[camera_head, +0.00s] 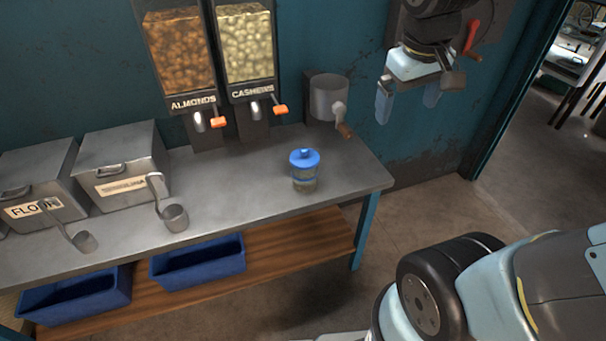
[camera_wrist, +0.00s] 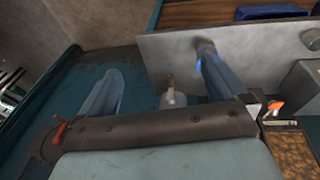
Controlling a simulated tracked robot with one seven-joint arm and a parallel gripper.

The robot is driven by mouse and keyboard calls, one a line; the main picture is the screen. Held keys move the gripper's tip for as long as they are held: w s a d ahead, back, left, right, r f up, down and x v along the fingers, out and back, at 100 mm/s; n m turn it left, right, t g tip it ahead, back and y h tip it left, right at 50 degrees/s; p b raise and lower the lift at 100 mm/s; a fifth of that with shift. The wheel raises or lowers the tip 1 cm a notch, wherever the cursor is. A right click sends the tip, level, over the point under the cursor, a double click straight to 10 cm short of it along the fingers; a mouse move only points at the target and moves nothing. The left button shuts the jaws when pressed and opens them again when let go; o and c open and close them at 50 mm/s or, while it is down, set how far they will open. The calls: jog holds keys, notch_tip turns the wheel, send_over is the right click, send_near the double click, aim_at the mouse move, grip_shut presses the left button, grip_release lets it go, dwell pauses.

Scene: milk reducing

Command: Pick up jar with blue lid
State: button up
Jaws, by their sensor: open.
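The jar with the blue lid (camera_head: 304,172) stands upright on the metal table, near its right end. It is clear glass with contents I cannot make out. My gripper (camera_head: 408,106) hangs up and to the right of the jar in the head view, apart from it, with its two pale blue fingers spread and nothing between them. In the upside-down wrist view the fingers are also apart.
Almond and cashew dispensers (camera_head: 246,45) stand behind the jar. Blue crates (camera_head: 198,262) sit on the lower shelf. Table space around the jar is clear.

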jog(key=w+a+f+n+g+h, duration=0.3)
jog(key=w+a+f+n+h, duration=0.15)
jog(key=w+f, duration=0.35)
jog(key=n+t+h, duration=0.7)
jog(key=n+t, duration=0.6)
jog(key=n, duration=0.7)
send_near(296, 172)
jog(key=shift+m, duration=0.25)
jog(key=x, duration=0.8)
jog(key=shift+w+d+f, duration=0.1)
jog(key=shift+w+f, duration=0.05)
jog(key=shift+w, duration=0.1)
jog(key=shift+f+x, duration=0.15)
jog(key=shift+x, duration=1.15)
jog(key=shift+f+x, duration=0.15)
jog(key=shift+x, duration=1.15)
jog(key=shift+c, duration=0.3)
